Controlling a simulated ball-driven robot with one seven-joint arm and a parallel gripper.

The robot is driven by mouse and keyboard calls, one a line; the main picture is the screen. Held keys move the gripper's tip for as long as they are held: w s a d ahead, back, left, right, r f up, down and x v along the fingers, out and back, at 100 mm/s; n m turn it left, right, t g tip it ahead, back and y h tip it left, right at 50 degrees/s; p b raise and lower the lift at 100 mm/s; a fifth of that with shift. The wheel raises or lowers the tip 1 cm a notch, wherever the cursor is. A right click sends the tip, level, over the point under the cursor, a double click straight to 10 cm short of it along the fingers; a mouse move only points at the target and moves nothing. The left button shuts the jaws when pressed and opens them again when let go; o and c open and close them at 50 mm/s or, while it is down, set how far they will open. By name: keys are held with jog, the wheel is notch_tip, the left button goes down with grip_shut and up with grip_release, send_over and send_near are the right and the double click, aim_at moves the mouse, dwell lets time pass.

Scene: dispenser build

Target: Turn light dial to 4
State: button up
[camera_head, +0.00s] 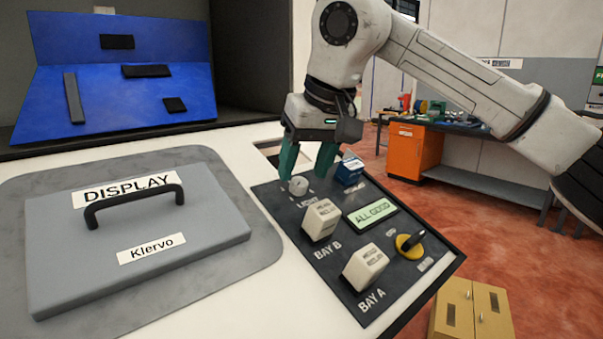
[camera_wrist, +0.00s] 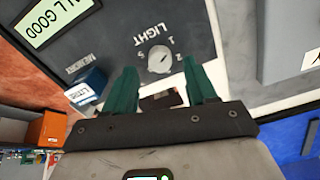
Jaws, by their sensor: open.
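The light dial (camera_head: 298,186) is a small round pale knob on the dark control panel (camera_head: 347,290), beside the LIGHT label. In the wrist view the dial (camera_wrist: 160,58) has marks 1, 2 and what looks like 5 around it; 3 and 4 do not show. I cannot read its setting clearly. My gripper (camera_head: 306,170) is open and points down at the dial. Its green fingers also show in the wrist view (camera_wrist: 162,75), apart on either side of the dial's near edge. No contact is visible.
Close to the dial are a blue-and-white block (camera_head: 349,172), a white block at BAY B (camera_head: 321,220) and a green ALL GOOD screen (camera_head: 371,214). Another white block stands at BAY A (camera_head: 366,267), near a yellow-black switch (camera_head: 410,245). A grey handled DISPLAY cover (camera_head: 140,240) lies left.

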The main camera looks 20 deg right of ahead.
jog(key=shift+x, duration=1.15)
jog(key=shift+c, duration=0.3)
grip_shut()
